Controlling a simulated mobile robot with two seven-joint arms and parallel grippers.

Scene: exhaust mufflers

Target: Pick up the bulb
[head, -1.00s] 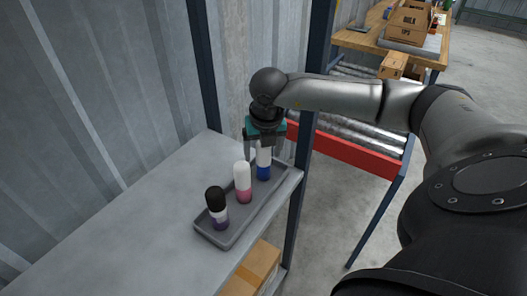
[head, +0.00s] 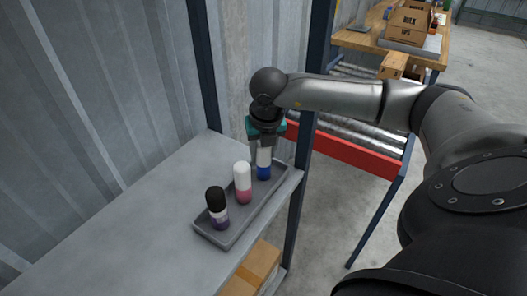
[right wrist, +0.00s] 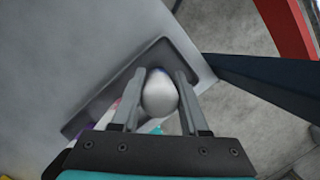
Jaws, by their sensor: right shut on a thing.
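The bulb looks like a white rounded piece with a blue lower part (head: 264,171). It stands upright at the far end of a grey tray (head: 229,239) on the shelf. My right gripper (head: 262,150) is over it from above, shut on its white upper part. In the right wrist view the white rounded top of the bulb (right wrist: 160,96) sits between the two fingers of the right gripper (right wrist: 161,74). The bulb's lower part is mostly hidden there. My left gripper is not in view.
A white-and-pink piece (head: 243,184) and a black-topped purple-and-white piece (head: 217,208) stand in the same tray. A dark shelf post (head: 309,125) is close to the right of my gripper. The shelf's left part (head: 120,235) is clear. A red-edged roller conveyor (head: 345,150) stands beyond.

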